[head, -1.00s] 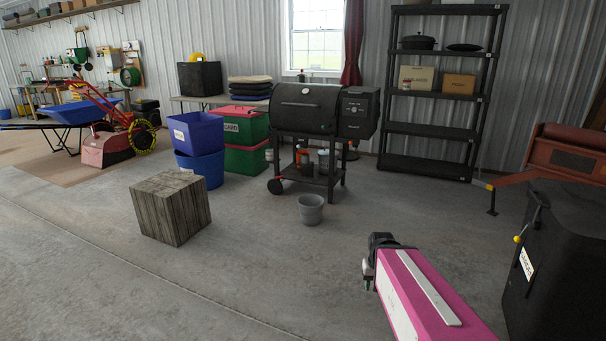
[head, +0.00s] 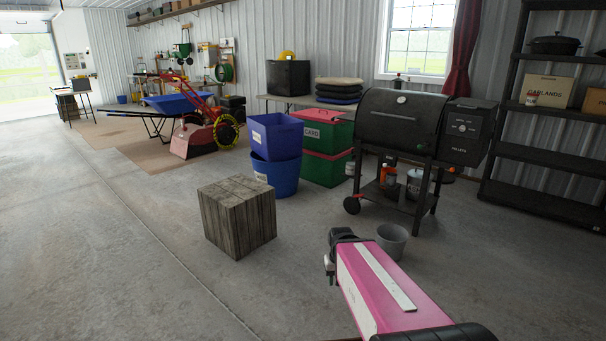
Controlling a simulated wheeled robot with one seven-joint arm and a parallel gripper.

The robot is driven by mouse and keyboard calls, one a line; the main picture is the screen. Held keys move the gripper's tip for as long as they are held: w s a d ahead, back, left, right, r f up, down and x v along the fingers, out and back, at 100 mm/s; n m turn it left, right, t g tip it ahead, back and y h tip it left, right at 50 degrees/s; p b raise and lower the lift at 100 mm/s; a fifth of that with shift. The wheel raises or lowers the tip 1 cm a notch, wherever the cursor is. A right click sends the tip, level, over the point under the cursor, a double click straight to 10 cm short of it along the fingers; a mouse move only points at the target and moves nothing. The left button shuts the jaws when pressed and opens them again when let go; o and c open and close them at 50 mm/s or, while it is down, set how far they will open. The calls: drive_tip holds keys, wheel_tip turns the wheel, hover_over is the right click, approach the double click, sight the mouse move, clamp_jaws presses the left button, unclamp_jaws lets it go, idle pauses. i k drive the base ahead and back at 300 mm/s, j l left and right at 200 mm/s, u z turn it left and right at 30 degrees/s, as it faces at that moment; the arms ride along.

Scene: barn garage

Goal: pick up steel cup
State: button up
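I cannot make out a steel cup for certain in the head view. A small can-like thing (head: 531,98) stands on the black shelf at the right, too small to identify. A grey bucket-like container (head: 401,244) sits on the floor in front of the grill, partly behind my pink arm. My gripper (head: 329,268) is at the lower middle, over the open floor and pointing away from me. Its fingers are small and mostly hidden, so whether it is open or shut does not show.
A wooden block (head: 238,218) stands on the floor left of my gripper. Behind it are blue bins (head: 275,172), red-and-green crates (head: 326,168) and a black grill (head: 400,118). A black shelf rack (head: 540,200) stands at the right. The floor at left is clear.

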sight(391, 177)
drive_tip(key=i+j+z, duration=0.1)
drive_tip(key=i+z, duration=0.15)
drive_tip(key=i, duration=0.3)
drive_tip(key=i+j+z, duration=0.25)
drive_tip(key=i, duration=0.3)
drive_tip(key=i+j+z, duration=0.2)
drive_tip(key=i, duration=0.3)
drive_tip(key=i+j+z, duration=0.9)
drive_tip(key=j, duration=0.25)
drive_tip(key=i+j+z, duration=0.35)
drive_tip(key=j, duration=0.2)
